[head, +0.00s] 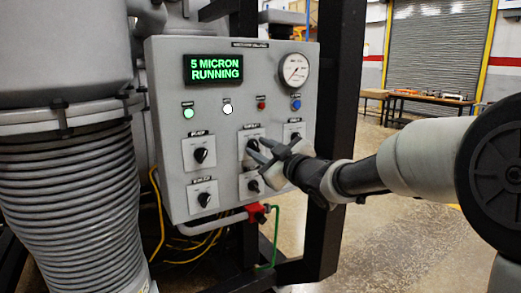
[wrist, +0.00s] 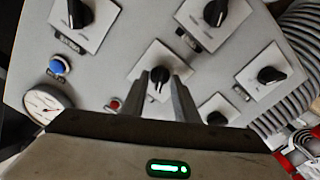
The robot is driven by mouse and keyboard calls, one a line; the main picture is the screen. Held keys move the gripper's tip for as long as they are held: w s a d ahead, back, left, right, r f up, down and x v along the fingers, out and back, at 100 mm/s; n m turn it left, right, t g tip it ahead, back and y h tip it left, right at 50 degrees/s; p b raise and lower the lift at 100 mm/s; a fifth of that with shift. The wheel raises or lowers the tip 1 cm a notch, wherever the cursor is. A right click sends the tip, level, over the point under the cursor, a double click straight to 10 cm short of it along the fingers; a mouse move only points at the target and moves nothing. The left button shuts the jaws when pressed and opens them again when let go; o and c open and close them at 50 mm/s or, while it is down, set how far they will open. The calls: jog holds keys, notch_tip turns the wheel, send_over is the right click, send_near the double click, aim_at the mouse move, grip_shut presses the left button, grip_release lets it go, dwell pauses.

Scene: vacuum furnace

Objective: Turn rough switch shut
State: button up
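Several black rotary switches on white plates are on the grey control panel (head: 222,118). Their labels are too small to read, so I cannot confirm which is the rough switch. My gripper (head: 257,150) is in front of the upper middle switch (head: 251,147). In the wrist view, that switch's black knob (wrist: 159,75) lies between my two fingertips (wrist: 160,80), which are apart on either side of it. I cannot tell whether they touch it. In the head view, my gripper partly hides this switch, the lower middle switch (head: 253,185) and the upper right switch (head: 294,134).
The panel's display (head: 213,69) reads "5 MICRON RUNNING". A gauge (head: 294,71) and a blue button (head: 295,104) are at upper right. A black frame post (head: 343,100) stands right of the panel. A red-handled valve (head: 257,213) is below it.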

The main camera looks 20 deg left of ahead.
jog(key=p+v, duration=0.2)
jog(key=v, duration=1.5)
jog(key=shift+s, duration=0.2)
jog(key=shift+d, duration=0.15)
